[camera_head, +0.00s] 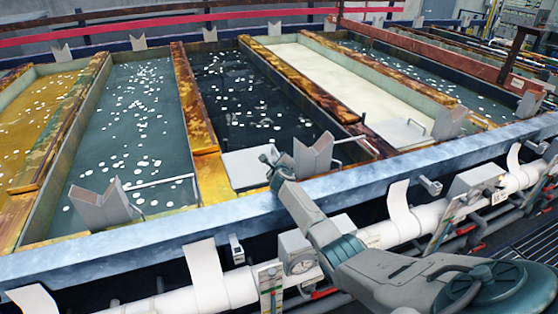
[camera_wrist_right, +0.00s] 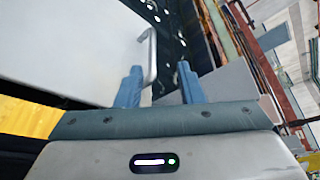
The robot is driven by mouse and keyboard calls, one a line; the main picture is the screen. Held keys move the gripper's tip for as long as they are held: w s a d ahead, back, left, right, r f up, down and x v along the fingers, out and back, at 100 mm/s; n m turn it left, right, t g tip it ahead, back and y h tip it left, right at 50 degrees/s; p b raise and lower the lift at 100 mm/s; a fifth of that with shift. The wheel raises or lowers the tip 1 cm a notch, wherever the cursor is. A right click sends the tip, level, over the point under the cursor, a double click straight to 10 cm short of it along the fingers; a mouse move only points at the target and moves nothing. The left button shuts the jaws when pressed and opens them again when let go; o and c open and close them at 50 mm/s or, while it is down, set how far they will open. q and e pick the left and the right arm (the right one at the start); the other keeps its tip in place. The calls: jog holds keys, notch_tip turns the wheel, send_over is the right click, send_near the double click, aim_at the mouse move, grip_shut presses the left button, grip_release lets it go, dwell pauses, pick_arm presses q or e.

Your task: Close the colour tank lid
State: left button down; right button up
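A flat pale grey lid panel (camera_head: 248,168) lies over the near end of the dark, white-speckled tank (camera_head: 240,95) in the head view. Most of that tank is uncovered. In the right wrist view the panel (camera_wrist_right: 75,45) fills the upper left, with a bent metal handle (camera_wrist_right: 148,50) at its edge. My right gripper (camera_head: 271,158) is over the panel near the tank's front edge. My left gripper is not in view.
A grey V-shaped bracket (camera_head: 313,154) stands on the front rim, close right of my gripper. A blue-grey front beam (camera_head: 150,235) and a white pipe (camera_head: 400,228) run below. Neighbouring tanks hold teal (camera_head: 135,120) and cream (camera_head: 350,90) liquid.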

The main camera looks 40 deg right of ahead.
jog(key=shift+s+a+r, duration=0.15)
jog(key=shift+s+a, duration=0.2)
jog(key=shift+s, duration=0.05)
dwell(0.4)
